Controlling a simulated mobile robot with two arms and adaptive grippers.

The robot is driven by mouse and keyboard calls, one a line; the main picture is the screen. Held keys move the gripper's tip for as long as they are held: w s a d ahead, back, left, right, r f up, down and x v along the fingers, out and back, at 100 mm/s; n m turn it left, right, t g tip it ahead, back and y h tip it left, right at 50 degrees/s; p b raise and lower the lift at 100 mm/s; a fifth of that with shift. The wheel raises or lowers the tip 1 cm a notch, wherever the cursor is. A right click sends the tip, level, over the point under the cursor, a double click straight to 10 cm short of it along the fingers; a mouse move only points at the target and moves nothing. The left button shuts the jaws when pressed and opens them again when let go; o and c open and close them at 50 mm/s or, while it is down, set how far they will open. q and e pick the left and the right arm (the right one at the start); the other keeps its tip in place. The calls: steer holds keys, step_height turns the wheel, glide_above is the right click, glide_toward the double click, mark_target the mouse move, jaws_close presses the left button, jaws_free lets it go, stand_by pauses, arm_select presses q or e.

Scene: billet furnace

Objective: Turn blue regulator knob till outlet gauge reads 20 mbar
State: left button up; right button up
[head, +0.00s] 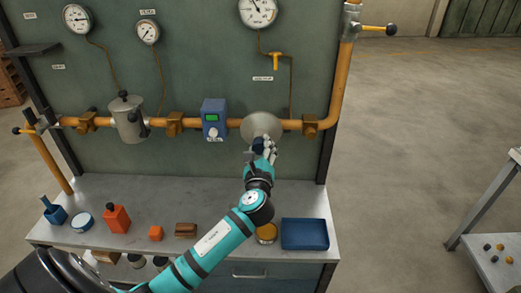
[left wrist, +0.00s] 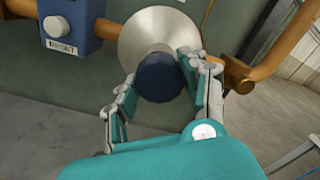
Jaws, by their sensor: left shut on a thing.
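The dark blue regulator knob (left wrist: 160,78) sits on the front of a round silver regulator body (left wrist: 150,28), which also shows on the orange pipe in the head view (head: 262,122). My left gripper (head: 266,147) is at the knob, its fingers on both sides of it in the left wrist view and shut on it. In the head view the fingers mostly hide the knob. A round white gauge (head: 257,10) is on the panel above the regulator, cut by the top edge; its reading is too small to tell. My right gripper is not in view.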

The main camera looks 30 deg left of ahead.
arm_select(q)
steer(key=o, duration=1.2)
steer(key=shift+s+d, duration=0.3)
steer(key=shift+s, duration=0.15)
steer(key=v, duration=1.1)
steer(key=shift+s+a, duration=0.1)
